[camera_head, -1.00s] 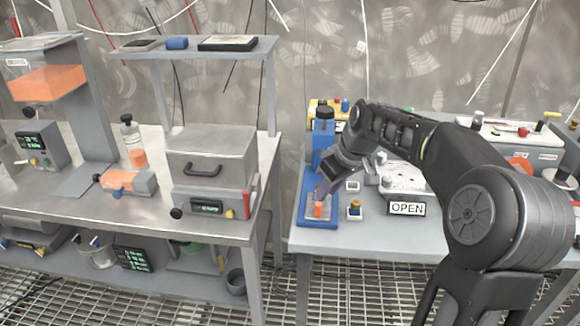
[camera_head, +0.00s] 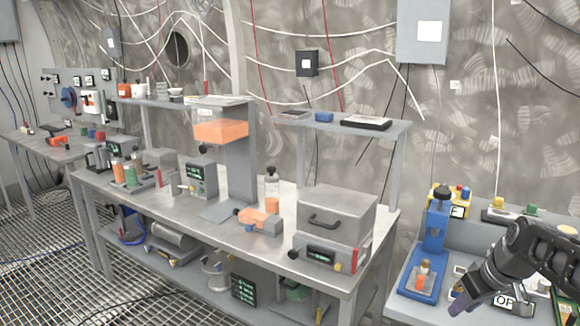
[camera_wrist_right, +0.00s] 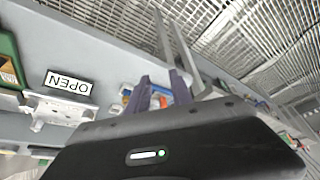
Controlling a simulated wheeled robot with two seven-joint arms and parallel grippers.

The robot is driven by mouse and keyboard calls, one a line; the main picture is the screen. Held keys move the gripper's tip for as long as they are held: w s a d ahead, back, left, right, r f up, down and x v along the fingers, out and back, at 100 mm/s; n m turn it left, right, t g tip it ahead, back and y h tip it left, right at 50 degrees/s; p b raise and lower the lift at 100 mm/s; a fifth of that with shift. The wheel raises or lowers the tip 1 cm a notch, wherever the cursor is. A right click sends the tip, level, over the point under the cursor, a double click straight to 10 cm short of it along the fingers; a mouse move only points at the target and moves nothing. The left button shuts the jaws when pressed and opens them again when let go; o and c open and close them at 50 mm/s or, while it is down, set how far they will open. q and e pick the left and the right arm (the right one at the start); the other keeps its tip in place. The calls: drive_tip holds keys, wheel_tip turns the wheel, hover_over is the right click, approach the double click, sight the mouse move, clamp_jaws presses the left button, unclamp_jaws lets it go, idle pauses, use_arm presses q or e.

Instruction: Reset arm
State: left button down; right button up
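My right arm enters the head view at the lower right. Its dark gripper (camera_head: 462,301) hangs over the right-hand bench, just right of the blue stand (camera_head: 434,250), with a purple fingertip showing. In the right wrist view two purple fingers (camera_wrist_right: 160,94) stand apart, with bench items seen behind the gap and nothing clearly held. My left gripper is not in view.
The long steel bench (camera_head: 190,213) carries a grey box (camera_head: 335,212), a bottle (camera_head: 271,188) and a dispenser with an orange tank (camera_head: 220,131). The right-hand bench is crowded around the blue stand. Grated floor (camera_head: 50,225) is open at the left.

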drive_tip(key=w+a+f+m+t, duration=0.2)
drive_tip(key=w+a+f+m, duration=0.15)
drive_tip(key=w+f, duration=0.35)
drive_tip(key=s+a+f+y+p, duration=0.1)
drive_tip(key=s+a+f, duration=0.1)
drive_tip(key=a+f, duration=0.55)
drive_tip(key=s+a+f+p, duration=0.1)
drive_tip(key=s+a+f, duration=0.2)
drive_tip(key=a+f, duration=0.5)
use_arm(q)
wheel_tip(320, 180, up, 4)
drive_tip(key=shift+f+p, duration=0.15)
drive_tip(key=shift+p, duration=0.7)
use_arm(e)
drive_tip(key=s+a+f+g+y, duration=0.1)
drive_tip(key=s+a+f, duration=0.3)
drive_tip(key=s, duration=0.4)
drive_tip(key=s+a+f+g, duration=0.3)
drive_tip(key=s+a+f, duration=0.2)
drive_tip(key=s+a, duration=0.2)
drive_tip(key=s+a+f+g+y, duration=0.1)
drive_tip(key=s+a+f, duration=0.4)
drive_tip(key=s, duration=0.6)
drive_tip(key=shift+a+g+y, duration=0.3)
drive_tip(key=shift+g, duration=0.1)
